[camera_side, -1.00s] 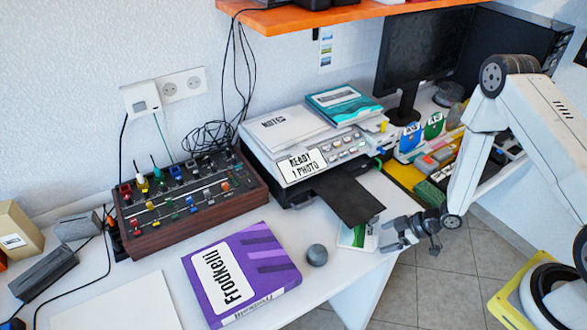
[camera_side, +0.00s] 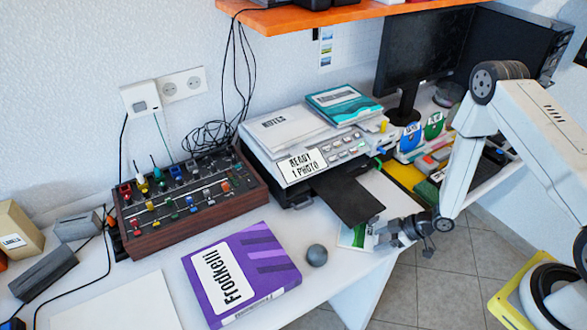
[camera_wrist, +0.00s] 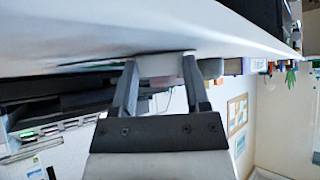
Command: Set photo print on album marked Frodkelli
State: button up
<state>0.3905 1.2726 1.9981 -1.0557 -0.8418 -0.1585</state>
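The photo print (camera_side: 352,236), white with some green, lies by the table's front edge, just below the printer's black tray; part of it is hidden. The album marked Frodkelli (camera_side: 241,272) is a thick purple book with a white label, lying flat at the front of the table with nothing on it. My gripper (camera_side: 378,233) is at the table edge, immediately right of the print. In the wrist view its two fingers (camera_wrist: 160,75) are apart at the table's edge. I cannot tell whether they touch the print.
A printer (camera_side: 308,150) with a "READY 1 PHOTO" sign and a black tray (camera_side: 347,193) stands behind the print. A grey ball (camera_side: 317,255) sits between album and print. A mixer panel (camera_side: 185,203) stands behind the album.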

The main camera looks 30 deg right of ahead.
grip_shut()
jog(key=shift+r, duration=0.2)
jog(key=shift+r, duration=1.45)
jog(key=shift+s+d+r, duration=0.15)
jog(key=shift+s+d, duration=0.1)
jog(key=s+d, duration=1.2)
jog(key=shift+s, duration=0.2)
